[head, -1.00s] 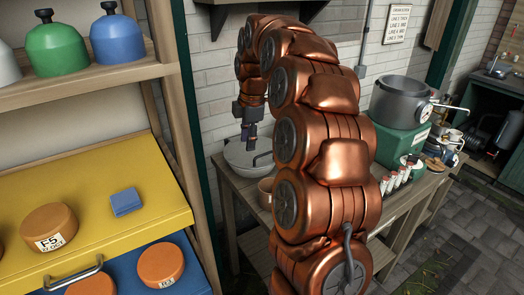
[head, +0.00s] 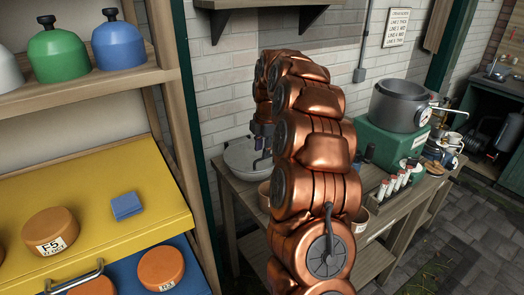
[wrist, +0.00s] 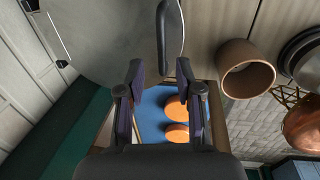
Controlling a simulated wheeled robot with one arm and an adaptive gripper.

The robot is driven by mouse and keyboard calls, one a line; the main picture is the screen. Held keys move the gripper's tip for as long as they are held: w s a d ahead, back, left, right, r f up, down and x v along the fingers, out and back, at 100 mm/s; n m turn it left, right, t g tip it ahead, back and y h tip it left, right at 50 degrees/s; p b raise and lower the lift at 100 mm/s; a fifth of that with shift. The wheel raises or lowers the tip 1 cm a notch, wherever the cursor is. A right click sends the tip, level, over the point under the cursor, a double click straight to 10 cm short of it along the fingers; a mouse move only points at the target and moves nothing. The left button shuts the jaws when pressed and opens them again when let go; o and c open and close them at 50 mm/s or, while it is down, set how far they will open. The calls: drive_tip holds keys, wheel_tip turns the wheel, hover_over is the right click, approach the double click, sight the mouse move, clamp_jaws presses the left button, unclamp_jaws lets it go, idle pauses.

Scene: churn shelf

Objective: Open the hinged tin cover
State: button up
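The tin cover (head: 238,156) is a round grey lid at the left end of the workbench, seen partly behind my arm in the head view. In the wrist view the grey cover (wrist: 105,30) fills the upper left, with a dark bar handle (wrist: 163,35) on it near its edge. My gripper (wrist: 160,72) is open and empty, its two fingers apart with the handle just beyond and between them in the picture. I cannot tell whether it touches the handle. In the head view my gripper is mostly hidden by my arm. The hinge is not clear.
A brown cup (wrist: 246,69) stands close beside the cover. The workbench also holds a grey pot (head: 400,103) on a green box (head: 390,140) and several small jars. A shelf unit (head: 172,90) with a yellow shelf (head: 160,185) stands at the left.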

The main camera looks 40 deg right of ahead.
drive_tip(key=shift+w+f, duration=0.15)
drive_tip(key=shift+f, duration=0.7)
clamp_jaws()
drive_tip(key=c, duration=0.6)
unclamp_jaws()
drive_tip(key=o, duration=0.6)
drive_tip(key=shift+r, duration=0.1)
